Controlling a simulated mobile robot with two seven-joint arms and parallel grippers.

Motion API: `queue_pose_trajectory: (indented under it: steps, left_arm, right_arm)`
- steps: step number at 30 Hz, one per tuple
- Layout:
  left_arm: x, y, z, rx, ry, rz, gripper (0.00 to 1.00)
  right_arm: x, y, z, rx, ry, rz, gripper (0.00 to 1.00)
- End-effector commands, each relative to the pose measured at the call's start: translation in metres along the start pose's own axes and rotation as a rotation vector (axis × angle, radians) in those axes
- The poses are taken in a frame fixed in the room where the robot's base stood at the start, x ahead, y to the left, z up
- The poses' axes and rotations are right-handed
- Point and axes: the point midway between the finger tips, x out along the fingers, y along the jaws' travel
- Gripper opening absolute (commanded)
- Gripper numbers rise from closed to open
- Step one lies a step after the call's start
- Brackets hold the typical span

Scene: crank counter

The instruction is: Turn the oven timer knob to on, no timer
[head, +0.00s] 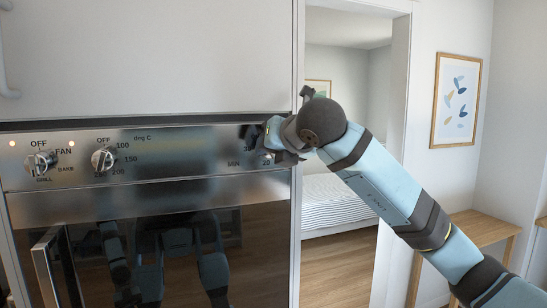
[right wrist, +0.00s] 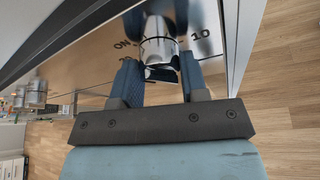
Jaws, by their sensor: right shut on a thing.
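The oven timer knob (right wrist: 158,45) is a silver metal knob on the steel control panel, seen close up in the right wrist view. Printed marks around it include "ON" and "10". Its pointer direction cannot be made out. In the head view the knob is hidden behind my right gripper (head: 272,143), which reaches the panel's right end; "MIN" and "20" show beside it. In the right wrist view my right gripper (right wrist: 160,68) has its two blue fingers on either side of the knob, shut on it. My left gripper is not in view.
A function knob (head: 41,163) and a temperature knob (head: 102,160) sit at the panel's left. The dark oven door (head: 190,250) below has a vertical handle (head: 47,268) and reflects my arms. A white door frame (head: 397,130) and a wooden table (head: 480,238) stand right.

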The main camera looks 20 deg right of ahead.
Motion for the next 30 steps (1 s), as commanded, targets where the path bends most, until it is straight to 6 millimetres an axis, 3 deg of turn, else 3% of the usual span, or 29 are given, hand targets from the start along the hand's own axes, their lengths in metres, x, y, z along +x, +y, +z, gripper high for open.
queue_pose_trajectory:
  steps: [12, 29, 30]
  left_arm:
    - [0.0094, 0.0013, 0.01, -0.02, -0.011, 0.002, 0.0]
    - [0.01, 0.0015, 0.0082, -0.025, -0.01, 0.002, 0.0]
    - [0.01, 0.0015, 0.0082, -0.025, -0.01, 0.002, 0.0]
  right_arm:
    - [0.0001, 0.0012, -0.0004, -0.19, 0.003, -0.084, 0.17]
    - [0.0002, 0.0015, -0.0002, -0.219, 0.006, -0.096, 0.17]
    - [0.0002, 0.0015, -0.0002, -0.219, 0.006, -0.096, 0.47]
